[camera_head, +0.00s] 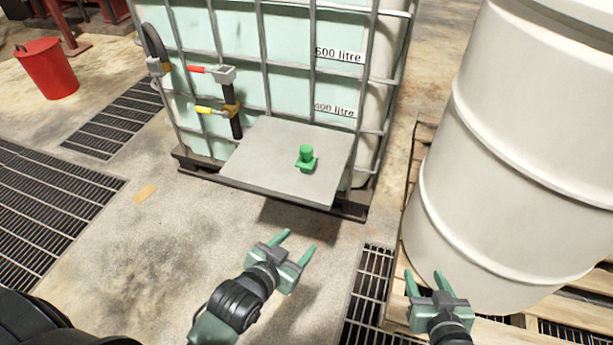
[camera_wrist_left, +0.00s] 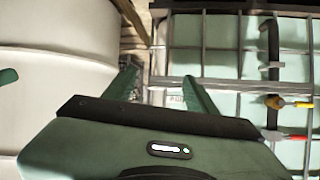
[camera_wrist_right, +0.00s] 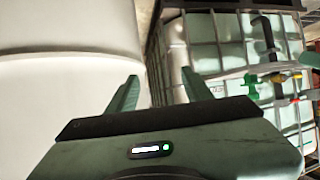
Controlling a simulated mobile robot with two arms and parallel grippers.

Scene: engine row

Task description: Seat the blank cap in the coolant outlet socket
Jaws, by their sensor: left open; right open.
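A green cap-like piece with a square flange and round knob (camera_head: 306,158), apparently the blank cap, stands on a grey shelf (camera_head: 265,150) in front of a caged tank. It also shows in the right wrist view (camera_wrist_right: 250,88). My left gripper (camera_head: 300,241) is open and empty, in front of and below the shelf edge. My right gripper (camera_head: 424,274) is open and empty in front of the white drum, right of the shelf. Two valves, with a red handle (camera_head: 198,69) and a yellow handle (camera_head: 204,110), sit left of the shelf. I cannot identify the coolant outlet socket.
The caged tank (camera_head: 288,84) stands behind the shelf. A large white drum (camera_head: 510,160) on a wooden pallet (camera_head: 420,150) fills the right side. A red bucket (camera_head: 48,70) and floor grates (camera_head: 50,200) lie to the left. The concrete floor before the shelf is mostly clear.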

